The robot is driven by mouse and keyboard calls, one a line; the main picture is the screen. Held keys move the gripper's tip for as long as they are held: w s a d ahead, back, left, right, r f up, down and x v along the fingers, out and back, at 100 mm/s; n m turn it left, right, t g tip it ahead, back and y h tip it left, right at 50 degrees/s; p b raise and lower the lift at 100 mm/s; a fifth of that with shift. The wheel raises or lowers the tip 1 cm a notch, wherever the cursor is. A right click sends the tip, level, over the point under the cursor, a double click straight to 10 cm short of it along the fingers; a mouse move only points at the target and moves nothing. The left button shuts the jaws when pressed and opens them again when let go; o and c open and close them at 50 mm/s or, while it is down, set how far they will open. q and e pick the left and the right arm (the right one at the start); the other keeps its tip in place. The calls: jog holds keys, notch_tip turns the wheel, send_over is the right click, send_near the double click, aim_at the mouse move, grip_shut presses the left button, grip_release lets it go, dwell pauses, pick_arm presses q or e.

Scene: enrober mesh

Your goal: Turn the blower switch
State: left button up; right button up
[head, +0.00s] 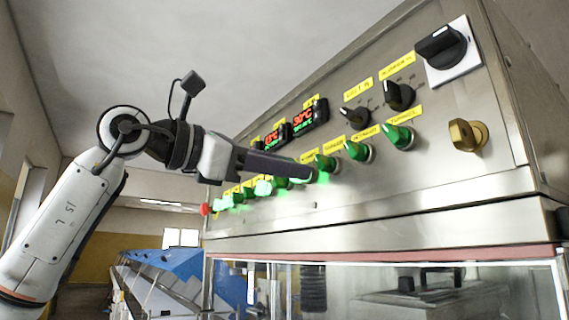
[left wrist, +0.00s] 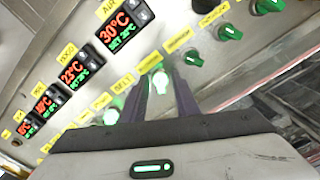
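A row of green switches runs along the steel control panel (head: 440,165), each under a yellow label. The label text near my gripper is too small to read surely, so I cannot confirm which is the blower switch. My left gripper (head: 309,173) reaches the panel from the left. In the left wrist view its two dark fingers (left wrist: 163,88) stand apart, one on each side of a lit green switch (left wrist: 162,80), with a gap showing between them. I cannot tell whether they touch it. In the head view the fingers partly hide this switch. My right gripper is in neither view.
Unlit green switches (head: 356,150) sit to the right, with black knobs (head: 398,96), a large black rotary switch (head: 441,46) and a brass knob (head: 467,135). Red-digit displays (head: 310,115) are above. A red button (head: 205,209) is at the far left end. A blue-covered conveyor (head: 165,262) stands behind.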

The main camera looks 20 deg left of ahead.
pick_arm(q)
grip_shut()
jog(key=shift+n, duration=0.3)
jog(key=shift+w+a+n+p, duration=0.15)
jog(key=shift+a+n+p, duration=0.05)
jog(key=shift+n, duration=2.65)
jog(key=shift+w+a+n+p, duration=0.1)
jog(key=shift+a+n+p, duration=0.05)
jog(key=shift+n, duration=2.7)
grip_release()
